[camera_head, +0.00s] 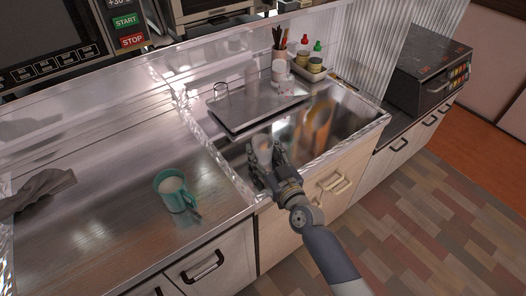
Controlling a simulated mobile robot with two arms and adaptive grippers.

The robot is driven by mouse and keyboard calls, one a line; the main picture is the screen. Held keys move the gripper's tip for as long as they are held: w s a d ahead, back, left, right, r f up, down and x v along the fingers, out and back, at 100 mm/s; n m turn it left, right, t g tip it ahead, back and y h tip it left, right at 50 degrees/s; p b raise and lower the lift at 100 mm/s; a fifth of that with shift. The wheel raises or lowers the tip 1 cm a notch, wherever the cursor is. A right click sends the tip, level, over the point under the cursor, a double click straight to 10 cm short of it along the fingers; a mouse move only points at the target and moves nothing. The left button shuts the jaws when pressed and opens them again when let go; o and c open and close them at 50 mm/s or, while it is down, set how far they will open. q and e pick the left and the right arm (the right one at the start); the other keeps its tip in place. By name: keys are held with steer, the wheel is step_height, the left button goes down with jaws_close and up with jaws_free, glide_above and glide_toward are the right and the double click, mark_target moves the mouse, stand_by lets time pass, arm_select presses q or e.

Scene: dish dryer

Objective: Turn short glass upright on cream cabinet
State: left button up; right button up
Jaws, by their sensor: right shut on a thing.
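My right gripper (266,164) reaches in from the lower right and is over the front left part of the steel sink. It is shut on a small pale, clear glass (264,147). The glass's upper part shows above the fingers; its lower part is hidden by them. I cannot tell which end of the glass is up. The cream cabinet (318,205) with light handles is below the sink front, just right of the gripper. My left gripper is not in view.
A teal mug (175,191) stands on the steel counter (110,170) at left. A grey cloth (38,190) lies at the far left. A metal tray (255,103) rests across the sink (343,118). Bottles and jars (308,62) stand behind. A dark toaster oven (428,72) is at right.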

steer(key=shift+f+b, duration=0.3)
steer(key=shift+f, duration=0.1)
steer(key=o, duration=1.1)
steer(key=shift+p+v, duration=0.95)
steer(key=shift+v, duration=2.05)
steer(key=shift+s, duration=0.1)
